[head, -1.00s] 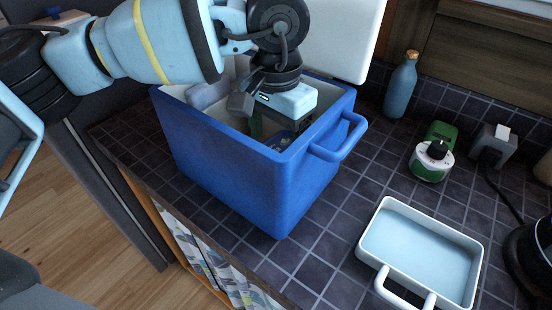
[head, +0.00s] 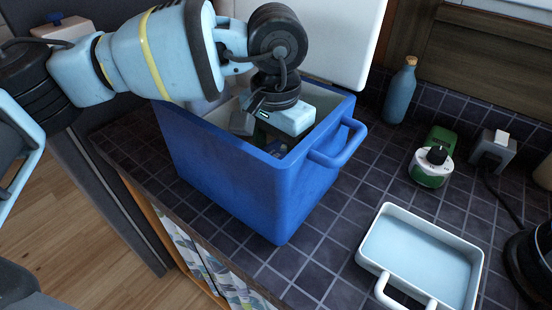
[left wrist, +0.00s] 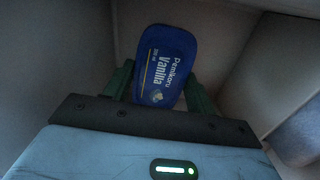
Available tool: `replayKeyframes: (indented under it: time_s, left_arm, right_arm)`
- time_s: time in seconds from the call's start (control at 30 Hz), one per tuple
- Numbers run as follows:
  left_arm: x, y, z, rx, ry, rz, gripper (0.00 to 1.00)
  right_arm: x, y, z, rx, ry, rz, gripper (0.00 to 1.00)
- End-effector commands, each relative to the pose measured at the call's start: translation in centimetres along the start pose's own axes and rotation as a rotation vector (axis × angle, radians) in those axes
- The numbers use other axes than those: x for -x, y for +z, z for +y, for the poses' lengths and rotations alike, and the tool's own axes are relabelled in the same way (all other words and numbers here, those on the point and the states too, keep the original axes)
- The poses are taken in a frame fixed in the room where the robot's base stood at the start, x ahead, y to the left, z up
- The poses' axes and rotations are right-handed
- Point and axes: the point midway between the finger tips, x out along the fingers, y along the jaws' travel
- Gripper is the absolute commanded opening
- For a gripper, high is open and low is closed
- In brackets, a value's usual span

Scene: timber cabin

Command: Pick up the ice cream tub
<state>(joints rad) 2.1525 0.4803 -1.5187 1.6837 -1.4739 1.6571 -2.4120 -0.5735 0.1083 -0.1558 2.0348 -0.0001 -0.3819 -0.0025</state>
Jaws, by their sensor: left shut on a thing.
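The ice cream tub (left wrist: 165,68) shows in the left wrist view as a dark blue lid with the word Vanilla. My left gripper (left wrist: 160,88) has its green fingers on either side of the tub and is shut on it, down inside the blue cooler box (head: 225,165). In the head view the left gripper (head: 272,140) reaches into the box from above, and its fingers are mostly hidden by the front wall. Only a small dark blue patch shows beside it there. My right gripper is not in view.
The box stands open on a dark tiled counter (head: 335,235), its white lid (head: 325,35) raised behind. A white dish (head: 425,250) lies at right.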

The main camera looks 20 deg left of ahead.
Motion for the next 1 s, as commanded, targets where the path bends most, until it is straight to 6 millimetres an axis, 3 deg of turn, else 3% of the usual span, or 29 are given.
replayKeyframes:
  time_s: [0.17,0.6,1.0]
  left_arm:
    - [1.6,-0.1,0.0,0.000,0.000,0.003,0.29]
    - [9.0,-0.1,0.0,-0.002,0.000,0.002,0.29]
    - [11.2,0.0,0.1,-0.001,-0.001,0.003,0.29]
  right_arm:
    - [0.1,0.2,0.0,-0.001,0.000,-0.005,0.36]
    - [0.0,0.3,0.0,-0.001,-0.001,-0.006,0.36]
    - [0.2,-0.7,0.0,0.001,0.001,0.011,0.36]
